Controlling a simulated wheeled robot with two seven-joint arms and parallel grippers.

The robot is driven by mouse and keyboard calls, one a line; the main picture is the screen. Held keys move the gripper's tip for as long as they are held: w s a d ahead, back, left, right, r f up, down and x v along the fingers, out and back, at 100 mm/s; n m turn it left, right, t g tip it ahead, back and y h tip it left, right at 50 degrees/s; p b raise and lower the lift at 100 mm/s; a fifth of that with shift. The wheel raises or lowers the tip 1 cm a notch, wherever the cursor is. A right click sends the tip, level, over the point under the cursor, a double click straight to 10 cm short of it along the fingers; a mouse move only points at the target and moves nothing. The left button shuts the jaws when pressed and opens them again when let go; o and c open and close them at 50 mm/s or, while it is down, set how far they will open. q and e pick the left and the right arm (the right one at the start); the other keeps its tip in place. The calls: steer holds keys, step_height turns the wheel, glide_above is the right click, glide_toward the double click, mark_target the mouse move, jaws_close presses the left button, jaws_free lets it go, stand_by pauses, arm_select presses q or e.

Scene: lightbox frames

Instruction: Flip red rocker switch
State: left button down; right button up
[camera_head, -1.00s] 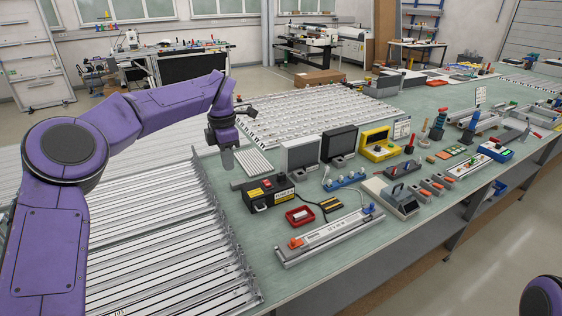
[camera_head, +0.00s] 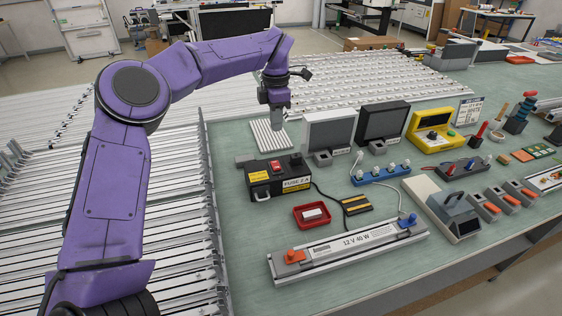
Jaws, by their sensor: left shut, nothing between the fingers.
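The red rocker switch (camera_head: 276,167) sits on top of a black box (camera_head: 267,188) with yellow labels, one reading FUSE 2 A. The box stands at the left part of the green bench. My left gripper (camera_head: 278,124) points down, shut and empty, behind and above the box. It is apart from the switch. Which way the rocker is tilted is too small to tell. My right gripper is not in view.
A red tray (camera_head: 311,215) and a 12 V 40 W light bar (camera_head: 350,246) lie in front of the box. Aluminium rails (camera_head: 180,240) fill the left. Bench front left is clear.

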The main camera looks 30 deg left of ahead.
mark_target(277, 168)
arm_select(q)
steer(key=shift+s+r, duration=0.15)
step_height(277, 168, down, 14)
steer(key=p, duration=0.4)
